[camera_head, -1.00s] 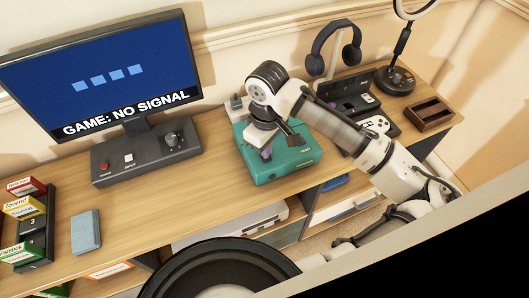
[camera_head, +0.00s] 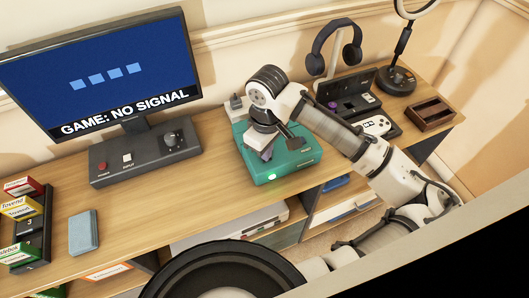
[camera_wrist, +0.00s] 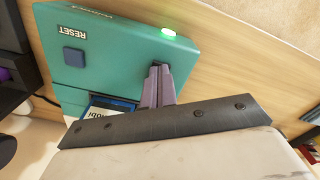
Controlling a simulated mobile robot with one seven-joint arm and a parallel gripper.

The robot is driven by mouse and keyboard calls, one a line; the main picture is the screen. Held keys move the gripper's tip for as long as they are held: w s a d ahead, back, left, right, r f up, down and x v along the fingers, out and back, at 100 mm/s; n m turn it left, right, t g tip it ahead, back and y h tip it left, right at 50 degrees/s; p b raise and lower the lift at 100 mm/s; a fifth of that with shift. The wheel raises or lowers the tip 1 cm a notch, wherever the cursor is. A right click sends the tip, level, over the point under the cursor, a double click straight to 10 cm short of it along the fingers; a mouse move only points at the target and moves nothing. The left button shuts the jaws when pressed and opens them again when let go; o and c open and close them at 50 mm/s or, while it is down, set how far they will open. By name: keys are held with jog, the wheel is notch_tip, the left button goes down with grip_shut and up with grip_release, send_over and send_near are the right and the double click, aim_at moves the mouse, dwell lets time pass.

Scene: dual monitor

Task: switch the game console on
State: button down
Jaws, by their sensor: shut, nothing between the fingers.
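The game console (camera_head: 298,168) is a teal box on the desk, right of the monitor. A green light (camera_head: 271,177) glows at its front left corner; in the wrist view it is a bright green-white button (camera_wrist: 168,33). A dark blue RESET button (camera_wrist: 75,57) sits on the same top face. A cartridge with a blue label (camera_wrist: 112,103) stands in the console, partly hidden by my gripper. My gripper (camera_head: 265,154) is above the console's left front part. In the wrist view my gripper (camera_wrist: 159,72) has its fingers together and empty, apart from the green button.
The monitor (camera_head: 105,75) reads "GAME: NO SIGNAL". Its control box (camera_head: 145,158) stands left of the console. A headphone stand (camera_head: 335,50), a dark case with a controller (camera_head: 376,125) and a wooden tray (camera_head: 431,114) are at right. The desk's front middle (camera_head: 190,205) is clear.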

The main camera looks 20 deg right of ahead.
notch_tip(320, 180, up, 7)
jog(key=p, duration=0.6)
dwell(0.3)
dwell(0.4)
